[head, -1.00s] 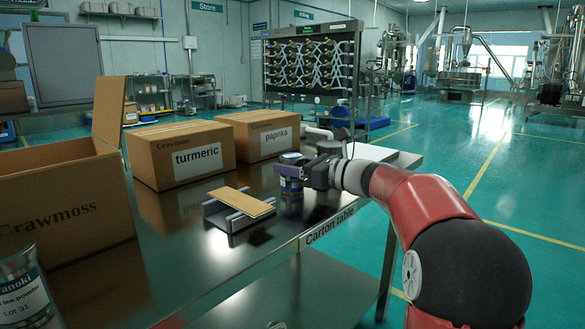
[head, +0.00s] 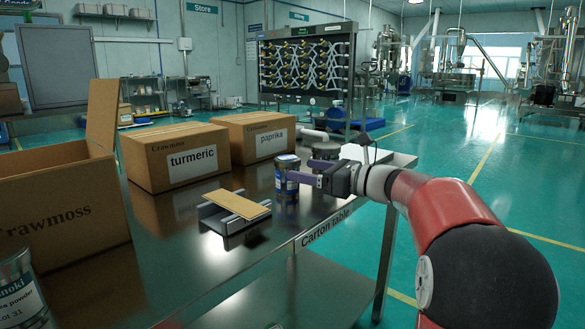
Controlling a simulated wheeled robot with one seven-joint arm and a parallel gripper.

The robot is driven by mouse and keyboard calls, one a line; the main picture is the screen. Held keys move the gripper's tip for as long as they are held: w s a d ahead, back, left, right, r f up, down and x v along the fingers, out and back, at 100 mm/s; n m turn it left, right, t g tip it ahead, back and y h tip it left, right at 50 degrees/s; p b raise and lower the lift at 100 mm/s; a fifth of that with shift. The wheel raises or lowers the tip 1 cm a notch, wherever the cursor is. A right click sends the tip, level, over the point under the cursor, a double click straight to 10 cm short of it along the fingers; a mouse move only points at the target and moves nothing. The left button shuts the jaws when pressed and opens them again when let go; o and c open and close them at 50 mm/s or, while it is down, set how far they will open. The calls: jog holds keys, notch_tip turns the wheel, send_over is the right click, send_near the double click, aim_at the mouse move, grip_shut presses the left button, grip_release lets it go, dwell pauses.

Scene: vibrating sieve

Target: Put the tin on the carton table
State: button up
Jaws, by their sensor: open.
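The tin (head: 287,174), a small cylinder with a blue label and a greyish lid, stands upright on the dark shiny carton table (head: 340,208), near its right part. My gripper (head: 305,176) is open just to the right of the tin, its purple fingers pointing left at the tin's side. I cannot tell whether a finger still touches it. The tin's right side is partly hidden by the fingers.
A small metal holder with a cardboard flap (head: 238,205) lies left of the tin. The turmeric box (head: 180,155), paprika box (head: 255,140) and an open Crawmoss carton (head: 60,210) stand behind and left. A tea powder container (head: 20,290) is at the front left.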

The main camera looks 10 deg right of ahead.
jog(key=v, duration=0.6)
jog(key=shift+s+d, duration=0.1)
jog(key=shift+d, duration=0.1)
